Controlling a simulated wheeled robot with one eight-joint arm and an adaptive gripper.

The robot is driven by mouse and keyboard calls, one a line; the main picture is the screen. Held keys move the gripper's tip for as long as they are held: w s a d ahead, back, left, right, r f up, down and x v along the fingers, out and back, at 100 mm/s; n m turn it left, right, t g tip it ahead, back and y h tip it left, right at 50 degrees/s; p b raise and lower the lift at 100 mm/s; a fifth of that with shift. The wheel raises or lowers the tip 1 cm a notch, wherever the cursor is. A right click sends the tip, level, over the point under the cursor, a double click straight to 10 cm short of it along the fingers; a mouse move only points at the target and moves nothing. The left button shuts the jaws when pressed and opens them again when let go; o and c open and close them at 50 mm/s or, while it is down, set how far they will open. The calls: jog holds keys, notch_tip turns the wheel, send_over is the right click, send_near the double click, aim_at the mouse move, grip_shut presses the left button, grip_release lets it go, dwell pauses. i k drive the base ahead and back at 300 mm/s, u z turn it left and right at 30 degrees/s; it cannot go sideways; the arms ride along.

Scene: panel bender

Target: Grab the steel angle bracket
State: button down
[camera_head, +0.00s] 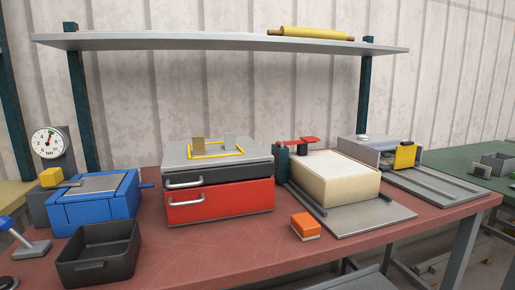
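On top of the red and dark drawer box (220,203) lie two small upright pieces at a yellow square outline (215,155). The right one is light grey and looks like the steel angle bracket (229,140). The left one is tan or brass-coloured (198,145) and stands a small gap away from it. Both are small here, so their exact shape is hard to tell. My gripper is not in view.
A black open bin (98,258) and a blue machine (95,205) stand to the left. An orange block (305,225) sits in front of a cream block (332,178). A grey shelf (220,42) with a yellow roll (310,33) hangs above. The front of the red table (190,260) is clear.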

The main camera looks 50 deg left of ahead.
aim_at(230, 137)
jog(key=u, duration=2.7)
